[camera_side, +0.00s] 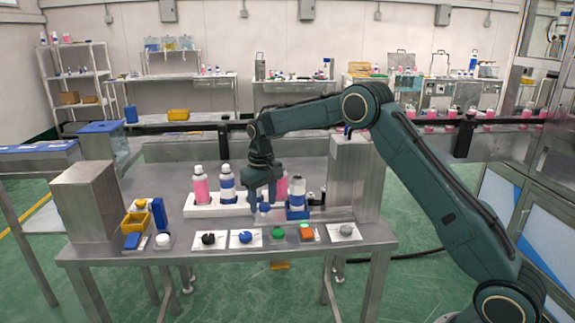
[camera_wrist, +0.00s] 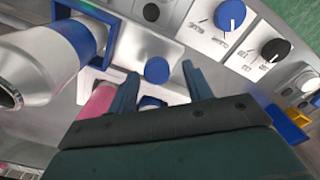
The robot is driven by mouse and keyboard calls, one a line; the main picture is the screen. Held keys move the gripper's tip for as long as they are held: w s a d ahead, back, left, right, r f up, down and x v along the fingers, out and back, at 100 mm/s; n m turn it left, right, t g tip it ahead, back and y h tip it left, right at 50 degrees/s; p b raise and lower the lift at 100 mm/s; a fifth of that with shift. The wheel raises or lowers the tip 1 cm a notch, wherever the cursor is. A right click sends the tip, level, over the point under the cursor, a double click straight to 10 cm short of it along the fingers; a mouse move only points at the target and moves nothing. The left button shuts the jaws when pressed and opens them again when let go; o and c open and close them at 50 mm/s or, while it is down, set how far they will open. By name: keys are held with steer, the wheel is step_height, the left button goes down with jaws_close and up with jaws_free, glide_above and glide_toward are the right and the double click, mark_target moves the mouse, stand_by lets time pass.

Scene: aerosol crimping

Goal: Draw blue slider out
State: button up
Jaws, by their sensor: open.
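A round blue knob (camera_wrist: 157,69), which looks like the blue slider's handle, sits on a white piece beside a blue holder (camera_wrist: 88,30). It also shows small in the side view (camera_side: 265,207). My gripper (camera_wrist: 160,72) is open, with one finger on each side of the knob in the wrist view. Whether the fingers touch it cannot be told. In the side view my gripper (camera_side: 261,201) points down low over the front of the white rack. The blue holder carries a silver-white bottle (camera_wrist: 35,68), left of the gripper in the wrist view.
White panels with a black dial (camera_side: 208,239), a blue dial (camera_side: 246,237) and a green button (camera_side: 278,234) line the table front. Metal boxes (camera_side: 88,199) flank the work area.

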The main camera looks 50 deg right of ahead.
step_height(320, 180, up, 14)
steer(key=shift+f, duration=0.25)
stand_by(0.4)
steer(key=s+a+r+t, duration=0.1)
steer(key=s+a+r, duration=0.1)
steer(key=s+r, duration=0.5)
steer(key=s+a+r+t, duration=0.2)
steer(key=s+a+r, duration=0.15)
steer(key=s, duration=0.85)
steer(key=s+a+f+t, duration=0.1)
steer(key=s+f, duration=0.2)
steer(key=s, duration=0.7)
steer(key=s+f+n+t, duration=0.1)
steer(key=s+f, duration=0.3)
steer(key=s, duration=0.6)
steer(key=shift+s+a+f+t, duration=0.25)
steer(key=shift+s+a+t, duration=0.05)
steer(key=shift+s+a, duration=0.1)
